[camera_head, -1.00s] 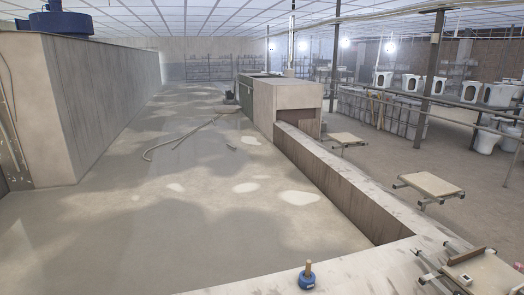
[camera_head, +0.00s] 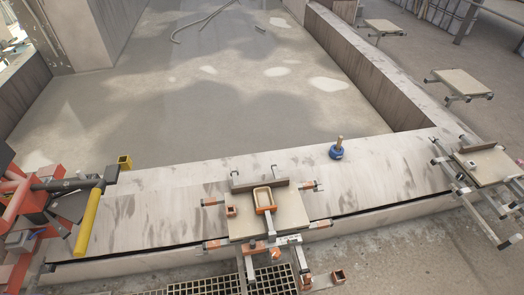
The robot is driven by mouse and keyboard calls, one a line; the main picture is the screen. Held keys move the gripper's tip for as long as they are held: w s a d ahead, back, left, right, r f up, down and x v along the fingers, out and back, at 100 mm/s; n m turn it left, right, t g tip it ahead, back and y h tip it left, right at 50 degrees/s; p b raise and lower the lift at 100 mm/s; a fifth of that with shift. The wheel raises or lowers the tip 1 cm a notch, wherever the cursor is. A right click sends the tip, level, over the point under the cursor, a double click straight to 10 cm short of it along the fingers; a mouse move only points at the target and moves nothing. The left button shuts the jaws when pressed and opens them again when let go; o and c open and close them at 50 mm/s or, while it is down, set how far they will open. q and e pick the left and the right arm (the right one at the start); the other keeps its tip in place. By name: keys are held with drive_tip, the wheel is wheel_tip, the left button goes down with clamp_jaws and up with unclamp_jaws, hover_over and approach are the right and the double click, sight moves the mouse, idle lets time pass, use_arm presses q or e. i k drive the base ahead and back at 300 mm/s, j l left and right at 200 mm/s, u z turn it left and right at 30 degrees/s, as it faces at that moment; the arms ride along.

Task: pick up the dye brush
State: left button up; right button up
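A small blue round piece with an upright wooden handle (camera_head: 337,150) stands on top of the pale ledge (camera_head: 385,172), right of the middle of the head view. It is the only thing here that looks like the dye brush, though its bristles cannot be made out. Nothing touches it. Neither of my grippers can be made out in the head view.
A flat board on a metal frame with orange ends (camera_head: 290,217) lies at the near ledge edge. Another board (camera_head: 490,166) is at the right. Red machinery with a yellow bar (camera_head: 88,222) stands at the left. A floor grate (camera_head: 215,286) lies in front.

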sight(337, 148)
drive_tip(key=k+l, duration=0.1)
drive_tip(key=k+l+u, duration=0.1)
drive_tip(key=l+u, duration=0.35)
drive_tip(key=l, duration=0.25)
drive_tip(key=k+j+z, duration=0.25)
drive_tip(key=j, duration=0.15)
drive_tip(key=k+j+z, duration=0.25)
drive_tip(key=i+j+z, duration=0.1)
drive_tip(key=i+z, duration=0.35)
drive_tip(key=i, duration=0.5)
drive_tip(key=u, duration=0.8)
drive_tip(key=z, duration=0.8)
drive_tip(key=i+l+u, duration=0.1)
drive_tip(key=i, duration=0.3)
drive_tip(key=i+l+u, duration=0.1)
drive_tip(key=i, duration=0.25)
drive_tip(key=i+l, duration=0.05)
drive_tip(key=l, duration=0.05)
